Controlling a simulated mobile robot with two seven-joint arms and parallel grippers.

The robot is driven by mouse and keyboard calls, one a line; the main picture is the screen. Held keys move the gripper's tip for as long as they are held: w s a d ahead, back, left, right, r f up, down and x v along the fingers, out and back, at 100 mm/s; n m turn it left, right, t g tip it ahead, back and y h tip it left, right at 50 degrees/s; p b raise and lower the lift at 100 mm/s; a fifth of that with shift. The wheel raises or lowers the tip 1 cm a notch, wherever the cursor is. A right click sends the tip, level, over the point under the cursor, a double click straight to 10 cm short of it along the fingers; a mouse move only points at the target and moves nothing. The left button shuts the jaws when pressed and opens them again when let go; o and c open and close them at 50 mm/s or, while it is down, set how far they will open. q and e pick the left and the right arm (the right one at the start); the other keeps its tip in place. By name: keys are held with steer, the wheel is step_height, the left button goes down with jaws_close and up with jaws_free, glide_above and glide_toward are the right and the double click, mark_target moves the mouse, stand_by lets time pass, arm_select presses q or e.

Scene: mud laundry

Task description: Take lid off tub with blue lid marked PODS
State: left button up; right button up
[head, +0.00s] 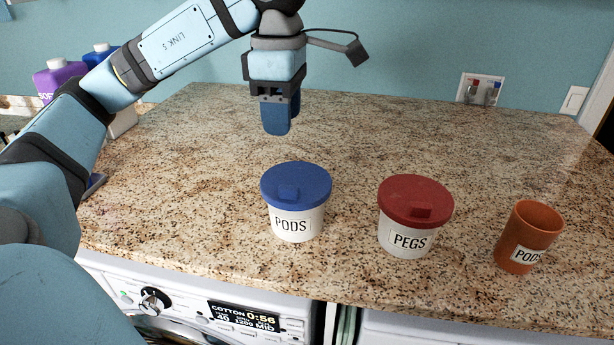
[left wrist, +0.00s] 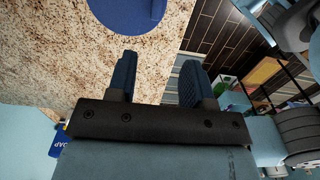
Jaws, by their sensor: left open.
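The tub marked PODS (head: 294,222) stands upright on the counter, white with a blue lid (head: 297,184) that has a raised square grip on top. The lid sits on the tub. The lid also shows in the left wrist view (left wrist: 128,12), cut off by the top edge. My left gripper (head: 277,130) hangs above and behind the tub, apart from the lid, pointing down. In the left wrist view its two blue fingers (left wrist: 160,75) are spread with nothing between them. My right gripper is not in view.
A white tub marked PEGS with a red lid (head: 415,203) stands right of the PODS tub. An orange cup marked PODS (head: 529,238) stands farther right. Bottles (head: 62,80) stand at the back left. The granite counter (head: 380,130) is clear behind the tubs; its front edge is close.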

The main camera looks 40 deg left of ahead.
arm_select(q)
steer(key=b, duration=0.1)
glide_above(288, 188)
steer(key=f, duration=0.7)
steer(key=shift+s+f, duration=0.3)
steer(key=shift+w+f+p, duration=0.15)
steer(key=shift+f+p, duration=0.1)
steer(key=shift+f, duration=1.25)
steer(key=shift+w+f+p, duration=0.15)
steer(key=shift+f+p, duration=0.1)
steer(key=shift+f, duration=1.25)
steer(key=shift+c, duration=0.5)
jaws_close()
